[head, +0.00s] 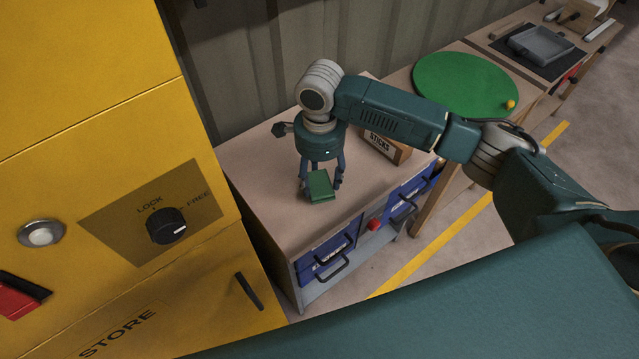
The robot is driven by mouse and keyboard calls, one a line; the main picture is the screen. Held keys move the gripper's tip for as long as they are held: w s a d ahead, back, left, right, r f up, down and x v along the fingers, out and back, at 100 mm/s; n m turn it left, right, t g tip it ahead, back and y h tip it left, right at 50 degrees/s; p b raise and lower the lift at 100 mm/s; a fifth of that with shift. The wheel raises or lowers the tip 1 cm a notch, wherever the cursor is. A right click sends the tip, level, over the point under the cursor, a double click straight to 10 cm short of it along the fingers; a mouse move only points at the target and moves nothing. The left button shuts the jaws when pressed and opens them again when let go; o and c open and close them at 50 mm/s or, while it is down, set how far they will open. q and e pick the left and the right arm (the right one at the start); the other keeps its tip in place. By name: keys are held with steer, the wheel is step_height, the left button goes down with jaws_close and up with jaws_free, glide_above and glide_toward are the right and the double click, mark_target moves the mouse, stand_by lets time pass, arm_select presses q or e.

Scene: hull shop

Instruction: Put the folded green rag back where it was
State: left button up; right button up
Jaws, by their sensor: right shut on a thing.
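The folded green rag (319,187) is a small green block shape at the near part of the wooden bench top (258,165). My right gripper (322,184) points down at it from above, with its fingers around the rag, and is shut on it. I cannot tell whether the rag touches the bench top or is held just above it. My left gripper does not show.
A box marked STICKS (386,147) stands right of the gripper. Blue drawers (330,255) with dark handles sit under the bench top. A yellow cabinet (90,75) with a knob (167,226) rises at left. A green round mat (466,86) lies farther right.

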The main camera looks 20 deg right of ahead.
mark_target(320, 181)
steer(key=shift+f, duration=1.7)
steer(key=o, duration=1.1)
step_height(320, 181, up, 12)
steer(key=shift+s+r, duration=0.1)
